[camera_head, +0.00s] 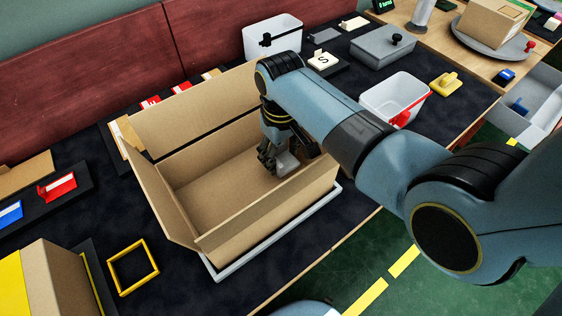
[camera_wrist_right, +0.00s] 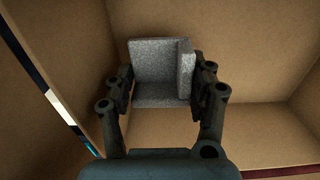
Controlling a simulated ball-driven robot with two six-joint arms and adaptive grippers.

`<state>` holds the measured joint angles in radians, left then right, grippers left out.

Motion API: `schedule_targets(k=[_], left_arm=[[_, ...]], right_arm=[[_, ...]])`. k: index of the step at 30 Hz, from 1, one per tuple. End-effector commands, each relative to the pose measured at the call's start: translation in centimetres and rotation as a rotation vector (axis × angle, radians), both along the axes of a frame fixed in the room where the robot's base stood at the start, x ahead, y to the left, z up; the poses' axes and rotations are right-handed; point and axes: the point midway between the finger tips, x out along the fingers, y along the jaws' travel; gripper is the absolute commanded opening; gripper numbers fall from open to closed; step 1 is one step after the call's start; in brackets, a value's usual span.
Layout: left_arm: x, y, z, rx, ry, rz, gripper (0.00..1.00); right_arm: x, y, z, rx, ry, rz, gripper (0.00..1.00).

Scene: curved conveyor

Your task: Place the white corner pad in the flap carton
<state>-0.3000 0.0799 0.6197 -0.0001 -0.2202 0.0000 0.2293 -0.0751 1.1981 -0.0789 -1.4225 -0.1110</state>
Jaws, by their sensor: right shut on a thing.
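The flap carton (camera_head: 204,192) stands open on the dark table, its flaps raised, with a pale frame under its edge. My right gripper (camera_head: 277,163) reaches down inside the carton, toward its right end. In the right wrist view my right gripper (camera_wrist_right: 160,85) is shut on the white corner pad (camera_wrist_right: 158,62), which looks grey there. The pad (camera_head: 288,161) shows partly at the fingertips in the head view. Carton walls surround it in the wrist view; I cannot tell whether it touches the carton floor. My left gripper is out of view.
A yellow square frame (camera_head: 133,267) lies left of the carton. White bins (camera_head: 396,97) and a grey lidded box (camera_head: 383,45) stand to the right and behind. A red panel (camera_head: 80,70) runs along the back. My right arm crosses the carton's right end.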

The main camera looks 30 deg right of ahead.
Motion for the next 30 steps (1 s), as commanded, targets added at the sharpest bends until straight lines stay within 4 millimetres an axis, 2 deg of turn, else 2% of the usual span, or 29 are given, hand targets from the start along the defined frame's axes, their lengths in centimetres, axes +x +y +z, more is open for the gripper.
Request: schedule_targets(k=[3, 6, 17, 18, 19, 26, 30], left_arm=[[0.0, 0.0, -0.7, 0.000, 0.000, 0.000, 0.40], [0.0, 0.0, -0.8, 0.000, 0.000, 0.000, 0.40], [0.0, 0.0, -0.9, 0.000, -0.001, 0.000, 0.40], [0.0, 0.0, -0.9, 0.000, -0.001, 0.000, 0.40], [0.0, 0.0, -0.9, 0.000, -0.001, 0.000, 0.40], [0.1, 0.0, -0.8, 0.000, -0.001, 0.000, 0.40], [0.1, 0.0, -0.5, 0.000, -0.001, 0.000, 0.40]], right_arm=[[-0.1, 0.0, -2.2, -0.001, 0.005, 0.000, 0.42], [-0.1, 0.0, -3.0, 0.000, 0.003, 0.000, 0.42], [0.0, 0.0, -3.4, 0.000, 0.002, 0.000, 0.42], [0.0, 0.0, -3.3, 0.000, 0.002, 0.000, 0.60], [0.0, 0.0, -3.3, 0.000, 0.001, 0.000, 0.64], [-0.1, 0.0, -3.3, 0.000, 0.002, 0.000, 0.65], [0.0, 0.0, -2.5, 0.000, 0.001, 0.000, 0.65]])
